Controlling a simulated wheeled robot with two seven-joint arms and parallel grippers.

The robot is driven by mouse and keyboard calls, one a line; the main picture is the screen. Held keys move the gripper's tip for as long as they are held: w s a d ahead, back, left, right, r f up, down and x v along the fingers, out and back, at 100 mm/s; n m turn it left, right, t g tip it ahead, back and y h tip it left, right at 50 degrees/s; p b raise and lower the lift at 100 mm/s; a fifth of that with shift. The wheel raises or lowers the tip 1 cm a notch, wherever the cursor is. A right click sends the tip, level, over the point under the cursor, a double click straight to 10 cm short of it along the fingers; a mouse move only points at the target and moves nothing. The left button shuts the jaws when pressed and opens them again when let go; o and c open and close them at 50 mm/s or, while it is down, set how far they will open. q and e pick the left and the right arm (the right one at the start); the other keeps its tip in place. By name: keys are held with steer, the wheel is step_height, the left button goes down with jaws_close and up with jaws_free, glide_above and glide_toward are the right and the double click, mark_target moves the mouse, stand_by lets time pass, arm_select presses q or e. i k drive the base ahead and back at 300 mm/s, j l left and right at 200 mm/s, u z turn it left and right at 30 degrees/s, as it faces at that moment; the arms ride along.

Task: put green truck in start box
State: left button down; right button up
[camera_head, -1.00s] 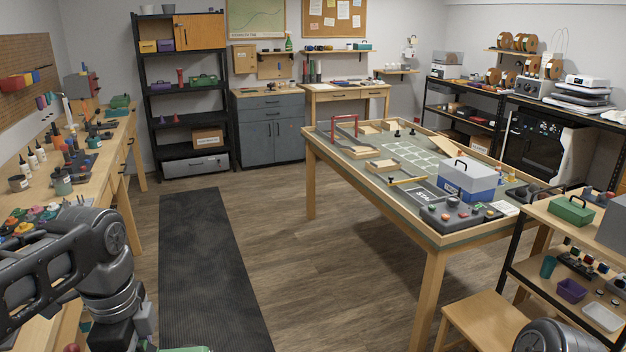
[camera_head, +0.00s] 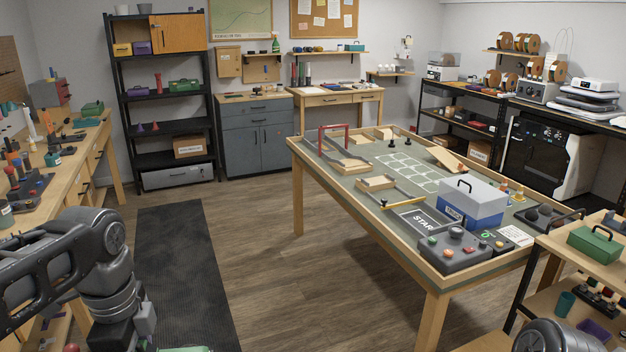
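My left gripper (camera_head: 138,332) is at the bottom left, cut off by the lower edge. A green piece (camera_head: 186,349), apparently the green truck, shows beside it at that edge and keeps its place with the gripper, so it looks held; most of it and the fingertips' grip are out of frame. The start box (camera_head: 424,217) is a dark rectangle with a light outline and white START lettering on the course table, well to the right and beyond my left gripper. My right gripper is not in view; only part of my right arm shows at bottom right.
The course table (camera_head: 437,280) has a raised wooden rim. A grey control box (camera_head: 453,252) and a blue-white case (camera_head: 472,204) stand beside the start box, with a yellow bar (camera_head: 404,200) behind it. A shelf cart with a green toolbox (camera_head: 594,245) stands right. Floor before the table is clear.

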mark_target(426, 226)
steer(key=i+j+u, duration=0.25)
steer(key=i, duration=0.5)
steer(key=i+u, duration=0.25)
steer(key=i, duration=0.5)
steer(key=i+z, duration=0.3)
steer(key=z, duration=0.2)
steer(key=i+z, duration=0.25)
steer(key=z, duration=0.2)
steer(key=i+j+z, duration=0.1)
steer(key=i+z, duration=0.2)
steer(key=z, duration=0.2)
steer(key=i+j+z, duration=0.2)
steer(key=z, duration=0.3)
steer(key=i+z, duration=0.25)
steer(key=z, duration=0.2)
steer(key=i+z, duration=0.25)
steer(key=z, duration=0.15)
steer(key=i+j+z, duration=0.2)
steer(key=z, duration=0.25)
